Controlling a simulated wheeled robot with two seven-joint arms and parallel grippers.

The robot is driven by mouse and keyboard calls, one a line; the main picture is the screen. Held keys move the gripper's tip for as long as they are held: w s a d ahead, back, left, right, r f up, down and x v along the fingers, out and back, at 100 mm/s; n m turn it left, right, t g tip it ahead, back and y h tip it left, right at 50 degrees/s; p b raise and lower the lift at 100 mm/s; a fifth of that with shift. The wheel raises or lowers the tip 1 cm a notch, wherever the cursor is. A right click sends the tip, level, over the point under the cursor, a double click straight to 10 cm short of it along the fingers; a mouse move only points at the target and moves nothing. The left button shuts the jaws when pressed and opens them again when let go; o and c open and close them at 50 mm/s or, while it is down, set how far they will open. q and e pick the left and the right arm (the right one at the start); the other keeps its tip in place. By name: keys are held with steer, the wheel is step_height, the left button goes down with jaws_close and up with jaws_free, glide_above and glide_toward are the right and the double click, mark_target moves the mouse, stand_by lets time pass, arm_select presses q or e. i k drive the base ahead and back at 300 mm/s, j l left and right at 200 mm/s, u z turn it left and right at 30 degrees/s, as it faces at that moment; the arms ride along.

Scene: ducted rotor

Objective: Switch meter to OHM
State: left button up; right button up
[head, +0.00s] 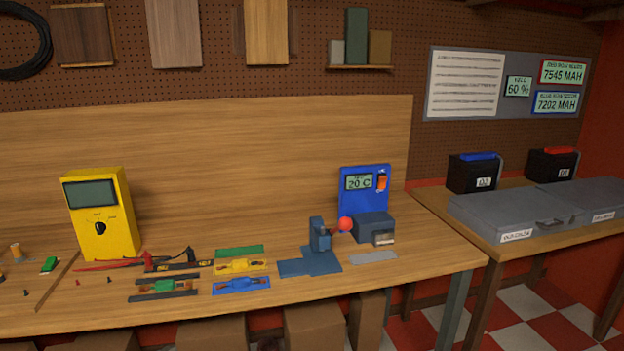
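The yellow meter (121,238) stands upright on the left part of the wooden workbench in the head view. It has a dark, blank-looking screen (91,194) at the top. Below the screen is a black dial knob (100,228) with small labels around it. The labels are too small to read, so I cannot tell which setting the knob points to. Red and black probe leads (150,262) lie on the bench in front of the meter. Neither of my grippers is in view.
The workbench (40,319) holds green, yellow and blue small parts before the meter. A blue device (363,187) reading 20 C stands right, behind a blue-grey stand (320,235). A second table at right carries grey cases (512,216) and black boxes.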

mark_target(100, 228)
steer(key=i+j+u, duration=0.15)
steer(key=j+u, duration=0.15)
steer(key=i+j+u, duration=0.15)
steer(key=j+u, duration=0.2)
steer(key=i+j+u, duration=0.3)
steer(key=k+j, duration=0.05)
steer(key=j, duration=0.05)
